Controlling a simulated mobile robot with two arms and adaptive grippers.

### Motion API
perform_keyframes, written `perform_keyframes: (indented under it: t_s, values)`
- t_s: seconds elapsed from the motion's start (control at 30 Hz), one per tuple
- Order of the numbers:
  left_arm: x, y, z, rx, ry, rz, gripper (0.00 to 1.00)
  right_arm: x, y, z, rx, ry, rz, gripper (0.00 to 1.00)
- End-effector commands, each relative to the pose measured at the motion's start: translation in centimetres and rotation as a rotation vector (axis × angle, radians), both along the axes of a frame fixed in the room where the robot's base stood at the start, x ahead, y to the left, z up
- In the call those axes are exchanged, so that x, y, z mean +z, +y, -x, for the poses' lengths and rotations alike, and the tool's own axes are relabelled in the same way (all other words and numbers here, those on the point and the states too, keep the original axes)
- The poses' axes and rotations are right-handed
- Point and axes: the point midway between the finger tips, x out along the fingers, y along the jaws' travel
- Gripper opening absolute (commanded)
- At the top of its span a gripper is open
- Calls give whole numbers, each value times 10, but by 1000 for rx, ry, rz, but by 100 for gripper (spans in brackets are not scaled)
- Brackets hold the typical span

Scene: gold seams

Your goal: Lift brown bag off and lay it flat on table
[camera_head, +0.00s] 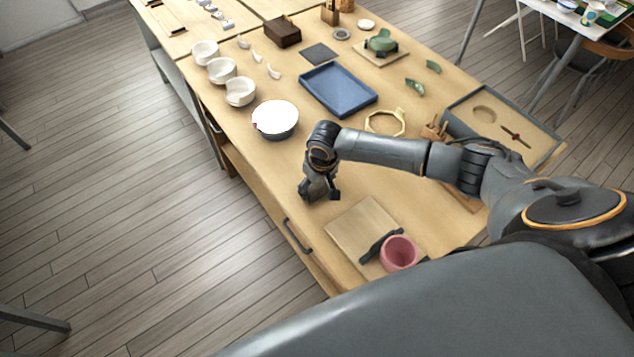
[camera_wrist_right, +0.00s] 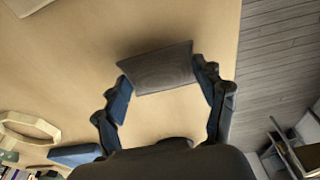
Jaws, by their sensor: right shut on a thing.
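My right gripper (camera_head: 320,194) is low over the near left part of the wooden table (camera_head: 278,187), close to its front edge. In the right wrist view its fingers stand wide apart, shut on the two sides of a flat, dark grey-brown piece (camera_wrist_right: 163,67), which looks like the brown bag. The piece lies between the fingertips, above or against the table top; I cannot tell if it touches. In the head view the bag is hidden behind the gripper. My left gripper is not in view.
A white-topped round bowl (camera_head: 275,120) stands left of my gripper. A wooden board (camera_head: 355,232) and a pink cup (camera_head: 398,252) are nearer. A blue tray (camera_head: 338,89), an octagonal wooden ring (camera_head: 385,122) and white cups (camera_head: 222,70) lie farther back. Bare table surrounds the gripper.

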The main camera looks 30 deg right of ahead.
Motion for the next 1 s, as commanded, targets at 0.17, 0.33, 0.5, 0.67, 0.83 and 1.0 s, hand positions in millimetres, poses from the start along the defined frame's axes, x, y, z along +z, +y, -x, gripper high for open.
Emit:
perform_keyframes:
  t_s: [0.17, 0.33, 0.5, 0.67, 0.83, 1.0]
  values:
    - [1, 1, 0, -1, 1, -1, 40, 0, 0, 0, 0, -1, 0, 29]
    - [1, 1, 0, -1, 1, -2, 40, 0, 0, 0, 0, -2, 0, 29]
    - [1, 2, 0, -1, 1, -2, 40, -1, 0, 0, 1, -1, 0, 29]
    - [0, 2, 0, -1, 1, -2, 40, -5, 0, 0, 1, -1, 0, 29]
    - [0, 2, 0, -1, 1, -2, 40, -8, 0, 0, 1, -1, 0, 29]
    - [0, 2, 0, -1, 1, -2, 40, -7, 0, 0, 1, -1, 0, 29]
